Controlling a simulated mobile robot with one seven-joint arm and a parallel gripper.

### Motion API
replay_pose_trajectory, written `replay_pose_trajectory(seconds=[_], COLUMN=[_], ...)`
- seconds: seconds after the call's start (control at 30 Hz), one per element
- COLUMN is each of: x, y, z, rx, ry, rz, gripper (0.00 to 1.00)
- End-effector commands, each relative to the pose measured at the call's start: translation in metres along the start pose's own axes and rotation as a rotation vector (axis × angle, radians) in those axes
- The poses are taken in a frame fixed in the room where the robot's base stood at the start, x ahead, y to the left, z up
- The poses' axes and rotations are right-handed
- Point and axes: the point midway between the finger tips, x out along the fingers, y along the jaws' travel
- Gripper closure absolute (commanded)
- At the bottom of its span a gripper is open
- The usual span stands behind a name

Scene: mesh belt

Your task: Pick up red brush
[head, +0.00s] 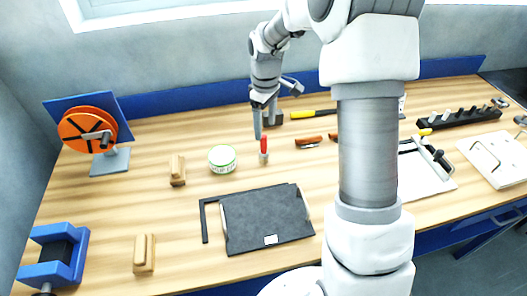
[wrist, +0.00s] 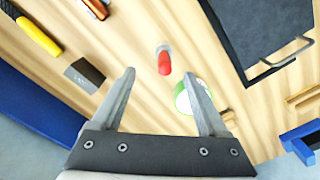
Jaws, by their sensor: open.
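The red brush (head: 264,145) stands on the wooden bench in the head view, its red end up and a grey part below. In the wrist view the red brush (wrist: 164,62) shows between and beyond my fingertips, with its red end toward the camera. No contact with the brush is visible.
A round white-and-green tin (head: 222,159) stands just left of the brush. A dark clipboard-like tray (head: 265,222) lies in front. A dark block (wrist: 84,75), a yellow-handled tool (head: 313,114) and a brown-handled tool (head: 309,142) lie nearby. Wooden blocks (head: 177,170) are at left.

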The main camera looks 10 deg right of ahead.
Motion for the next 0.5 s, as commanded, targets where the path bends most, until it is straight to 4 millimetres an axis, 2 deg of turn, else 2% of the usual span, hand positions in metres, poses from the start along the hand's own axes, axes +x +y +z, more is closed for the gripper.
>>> replay_pose_trajectory(seconds=[0.03, 0.2, 0.5], x=[0.013, 0.044, 0.068], y=[-0.001, -0.001, -0.002], z=[0.001, 0.001, 0.0], rx=[-0.001, 0.0, 0.001], ry=[-0.003, -0.002, -0.001], rz=[-0.003, -0.002, -0.001], gripper=[0.23, 0.23, 0.23])
